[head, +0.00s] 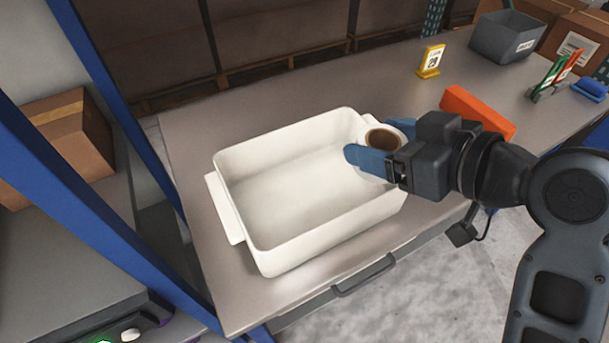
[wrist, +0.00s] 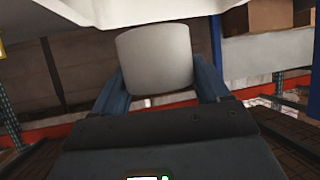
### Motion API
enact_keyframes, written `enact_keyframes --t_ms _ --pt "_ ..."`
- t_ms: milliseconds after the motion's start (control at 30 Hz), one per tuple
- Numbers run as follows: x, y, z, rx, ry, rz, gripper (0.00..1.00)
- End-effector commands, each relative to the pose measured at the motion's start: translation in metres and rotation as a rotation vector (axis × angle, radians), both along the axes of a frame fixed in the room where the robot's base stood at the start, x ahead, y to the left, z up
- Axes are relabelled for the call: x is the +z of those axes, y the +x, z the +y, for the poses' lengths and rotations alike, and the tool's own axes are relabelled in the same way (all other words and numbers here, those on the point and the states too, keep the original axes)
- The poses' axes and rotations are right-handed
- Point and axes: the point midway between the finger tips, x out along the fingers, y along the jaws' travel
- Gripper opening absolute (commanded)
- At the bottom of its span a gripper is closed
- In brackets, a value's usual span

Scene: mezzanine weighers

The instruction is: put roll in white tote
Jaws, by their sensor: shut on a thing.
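The white tote (head: 250,238) stands on the grey table, open at the top, with nothing seen inside it. The roll (head: 369,168) is pale with a brown core and is at the tote's right end. My gripper (head: 368,158) is shut on the roll, with blue fingers on it. In the wrist view the roll (wrist: 155,58) sits between the two fingers (wrist: 158,88). A white surface crosses the top of that view. I cannot tell whether the roll is over the tote's rim or just beside it.
An orange box (head: 478,110) lies behind my gripper. A yellow number sign (head: 431,62), a grey bin (head: 503,38) and several small items stand at the table's far right. A blue post (head: 125,150) rises left of the table (head: 290,100). The table is bare behind the tote.

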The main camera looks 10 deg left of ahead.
Motion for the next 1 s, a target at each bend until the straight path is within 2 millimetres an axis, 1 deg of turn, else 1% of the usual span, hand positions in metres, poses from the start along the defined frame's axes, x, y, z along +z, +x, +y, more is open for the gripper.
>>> enact_keyframes --t_ms 300,400,500,600,767,1000 --pt "-0.039 0.029 0.058 0.003 -0.002 0.004 0.41" --pt "-0.050 0.038 0.075 0.002 -0.002 0.003 0.41" --pt "-0.058 0.044 0.086 0.000 0.000 0.002 0.41" --pt "-0.063 0.048 0.093 0.000 -0.001 0.002 0.41" --pt "-0.071 0.049 0.095 -0.002 -0.001 0.003 0.41" --pt "-0.103 0.049 0.095 -0.003 -0.002 0.003 0.41"
